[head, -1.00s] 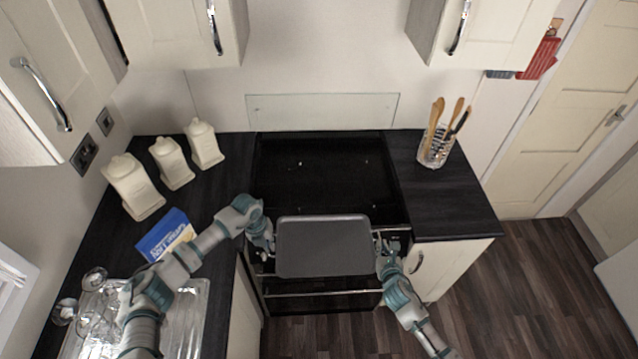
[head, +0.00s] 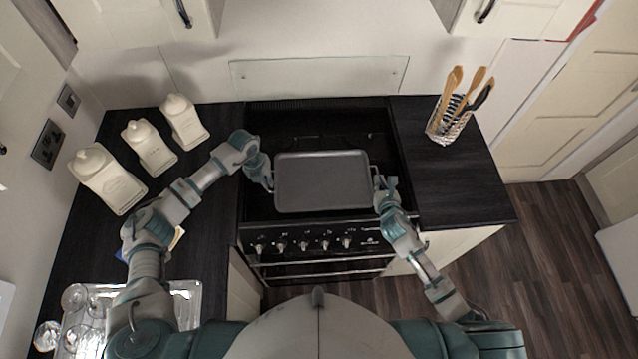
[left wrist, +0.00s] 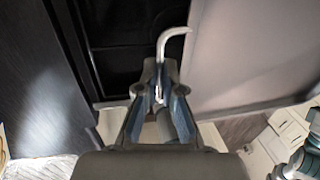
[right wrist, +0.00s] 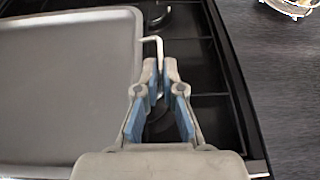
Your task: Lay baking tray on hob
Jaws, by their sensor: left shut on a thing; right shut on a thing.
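The grey baking tray (head: 322,182) is held level over the front part of the black hob (head: 318,126). I cannot tell whether it touches the hob. My left gripper (head: 266,180) is shut on the tray's left handle, a thin wire loop that shows in the left wrist view (left wrist: 172,42). My right gripper (head: 379,186) is shut on the tray's right handle, which shows in the right wrist view (right wrist: 153,42). The tray hides much of the hob's front. In the right wrist view, dark hob grates (right wrist: 192,50) show beside and below the tray's edge.
The oven front with several knobs (head: 303,244) is below the tray. A utensil holder (head: 449,124) stands on the right counter. Several cream canisters (head: 106,180), a mostly hidden blue box, and a metal drainer with glasses (head: 84,318) are on the left counter.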

